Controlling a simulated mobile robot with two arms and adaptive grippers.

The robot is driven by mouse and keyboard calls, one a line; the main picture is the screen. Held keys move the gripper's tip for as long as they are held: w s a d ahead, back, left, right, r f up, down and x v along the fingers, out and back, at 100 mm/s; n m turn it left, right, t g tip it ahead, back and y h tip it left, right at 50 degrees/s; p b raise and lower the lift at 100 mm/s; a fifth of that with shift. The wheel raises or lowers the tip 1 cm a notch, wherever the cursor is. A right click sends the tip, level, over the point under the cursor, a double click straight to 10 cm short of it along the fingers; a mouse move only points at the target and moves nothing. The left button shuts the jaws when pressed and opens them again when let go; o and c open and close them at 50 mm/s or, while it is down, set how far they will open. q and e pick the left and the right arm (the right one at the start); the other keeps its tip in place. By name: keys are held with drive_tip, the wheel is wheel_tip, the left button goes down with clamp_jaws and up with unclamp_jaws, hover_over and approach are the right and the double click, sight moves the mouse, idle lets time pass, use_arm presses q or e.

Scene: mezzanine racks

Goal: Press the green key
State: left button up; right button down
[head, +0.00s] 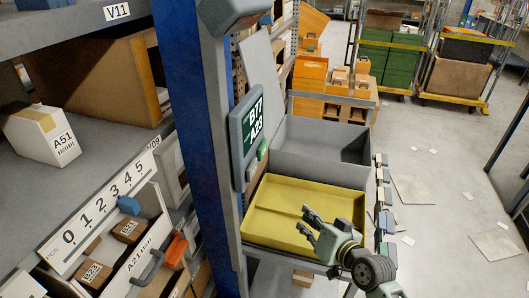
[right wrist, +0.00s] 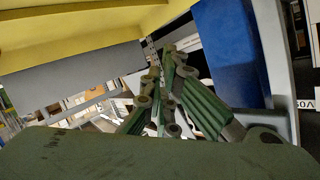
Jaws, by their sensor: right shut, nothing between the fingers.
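The green key (head: 263,150) is a small raised button on the right edge of a dark green panel (head: 254,130). The panel shows "B77" and "A23" and is mounted on the tall post. My right gripper (head: 307,221) is lower and to the right of the key, in front of the yellow tray, apart from the key. It is shut and empty; its fingers (right wrist: 165,75) also show in the right wrist view, where I cannot make out the key. My left gripper is not in view.
A blue post (head: 190,120) stands left of the panel. A yellow tray (head: 272,190) lies below, with a grey bin (head: 310,160) behind it. Shelves with a numbered strip (head: 105,205) and boxes fill the left.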

sight(262, 150)
drive_tip(key=w+d+r+m+t+y, duration=0.1)
drive_tip(key=w+r+t, duration=0.1)
drive_tip(key=r, duration=0.7)
drive_tip(key=w+d+r+m+t, duration=0.1)
drive_tip(key=w+r+t, duration=0.2)
drive_tip(key=r, duration=0.7)
drive_tip(key=shift+w+y, duration=0.2)
drive_tip(key=shift+y, duration=0.2)
drive_tip(key=shift+a, duration=0.1)
drive_tip(key=w+a+p, duration=0.2)
drive_tip(key=w+a, duration=0.1)
drive_tip(key=a, duration=0.5)
drive_tip(key=shift+w, duration=0.25)
drive_tip(key=shift+a, duration=0.1)
drive_tip(key=shift+w+a, duration=0.15)
drive_tip(key=shift+a, duration=0.15)
